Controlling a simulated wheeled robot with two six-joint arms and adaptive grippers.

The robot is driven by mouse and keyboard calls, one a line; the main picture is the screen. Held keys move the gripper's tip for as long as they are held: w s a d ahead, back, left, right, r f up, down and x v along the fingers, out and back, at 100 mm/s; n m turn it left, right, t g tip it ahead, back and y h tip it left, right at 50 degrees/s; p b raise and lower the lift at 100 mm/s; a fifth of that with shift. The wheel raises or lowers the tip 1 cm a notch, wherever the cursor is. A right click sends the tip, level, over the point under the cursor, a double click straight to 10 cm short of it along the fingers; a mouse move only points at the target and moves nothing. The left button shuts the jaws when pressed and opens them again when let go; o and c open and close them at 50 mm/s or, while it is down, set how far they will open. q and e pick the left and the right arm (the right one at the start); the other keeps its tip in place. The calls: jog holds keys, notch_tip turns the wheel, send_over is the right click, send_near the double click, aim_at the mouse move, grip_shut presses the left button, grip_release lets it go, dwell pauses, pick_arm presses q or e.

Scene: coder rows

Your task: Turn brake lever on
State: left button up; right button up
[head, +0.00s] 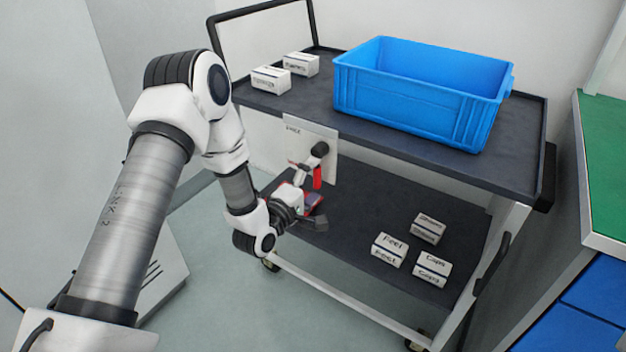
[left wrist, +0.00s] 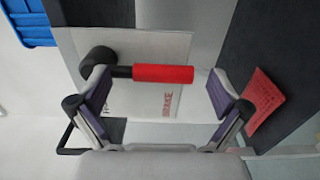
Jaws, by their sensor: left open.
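The brake lever (head: 317,178) has a red grip and a round black pivot, and sits on a white panel (head: 312,138) on the cart's side. In the head view its grip points down from the pivot, partly hidden by my left gripper (head: 310,198). In the left wrist view the red grip (left wrist: 162,73) lies lengthwise between the two open fingers of my left gripper (left wrist: 158,88). The left finger is near the black pivot, the right one beyond the grip's free end. Contact cannot be told. My right gripper is not in view.
A blue crate (head: 415,100) and two small white boxes (head: 271,80) stand on the cart's top shelf. Several white boxes (head: 389,250) stand on the lower shelf (head: 360,215). A red labelled item (left wrist: 264,101) lies beside the right finger. A green-topped bench (head: 606,160) stands at right.

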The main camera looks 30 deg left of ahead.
pick_arm(q)
jog(key=shift+s+a+f, duration=0.1)
jog(key=shift+s+f, duration=0.05)
jog(key=shift+s, duration=0.15)
jog(key=s, duration=1.1)
jog(key=shift+s+a, duration=0.2)
jog(key=shift+a, duration=0.2)
